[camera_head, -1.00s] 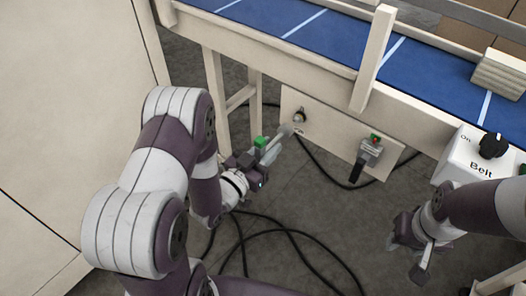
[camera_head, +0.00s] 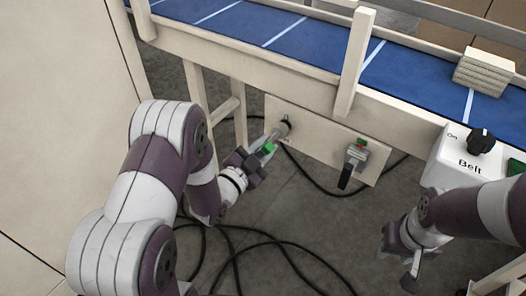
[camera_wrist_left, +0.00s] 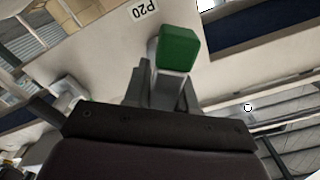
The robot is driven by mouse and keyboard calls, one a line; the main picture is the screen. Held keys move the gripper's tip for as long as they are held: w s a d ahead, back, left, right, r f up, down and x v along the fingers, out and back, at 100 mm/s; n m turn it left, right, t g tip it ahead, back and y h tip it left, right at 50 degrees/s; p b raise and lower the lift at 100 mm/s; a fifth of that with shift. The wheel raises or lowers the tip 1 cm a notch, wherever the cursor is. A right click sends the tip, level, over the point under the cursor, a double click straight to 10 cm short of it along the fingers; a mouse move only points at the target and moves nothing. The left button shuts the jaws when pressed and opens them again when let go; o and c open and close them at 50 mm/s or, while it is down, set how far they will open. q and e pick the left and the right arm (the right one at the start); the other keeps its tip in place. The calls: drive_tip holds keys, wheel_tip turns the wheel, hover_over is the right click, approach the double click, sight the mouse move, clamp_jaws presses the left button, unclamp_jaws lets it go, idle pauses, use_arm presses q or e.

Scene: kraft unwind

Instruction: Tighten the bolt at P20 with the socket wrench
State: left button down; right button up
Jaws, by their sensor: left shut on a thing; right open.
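The socket wrench (camera_head: 279,132) is in my left gripper (camera_head: 263,154), which is shut on it. Its grey socket end points up toward the pale panel under the conveyor, at the bolt (camera_head: 287,118). The socket overlaps the bolt in the head view, and I cannot tell whether it is seated. In the left wrist view the wrench's green part (camera_wrist_left: 178,48) stands between my left fingers (camera_wrist_left: 162,88). The P20 label (camera_wrist_left: 145,11) shows on the panel just beyond it; the bolt is not visible there. My right gripper (camera_head: 405,268) is open and empty, low at the right.
The panel (camera_head: 318,139) also carries a grey device with a black handle (camera_head: 352,164) to the right. A white Belt control box (camera_head: 460,158) stands further right. The blue conveyor (camera_head: 310,38) runs above. Black cables (camera_head: 270,238) lie on the floor.

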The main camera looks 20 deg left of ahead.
use_arm(q)
drive_tip(key=m+b, duration=0.2)
drive_tip(key=m, duration=0.5)
drive_tip(key=shift+w+b, duration=0.1)
drive_tip(key=shift+b, duration=0.3)
drive_tip(key=m+b, duration=0.2)
drive_tip(key=m, duration=0.3)
drive_tip(key=shift+w+b, duration=0.1)
drive_tip(key=shift+b, duration=0.3)
drive_tip(key=shift+r+m+b, duration=0.15)
drive_tip(key=shift+m+b, duration=0.35)
drive_tip(key=shift+m, duration=0.5)
drive_tip(key=shift+v, duration=2.5)
drive_tip(key=shift+r, duration=0.1)
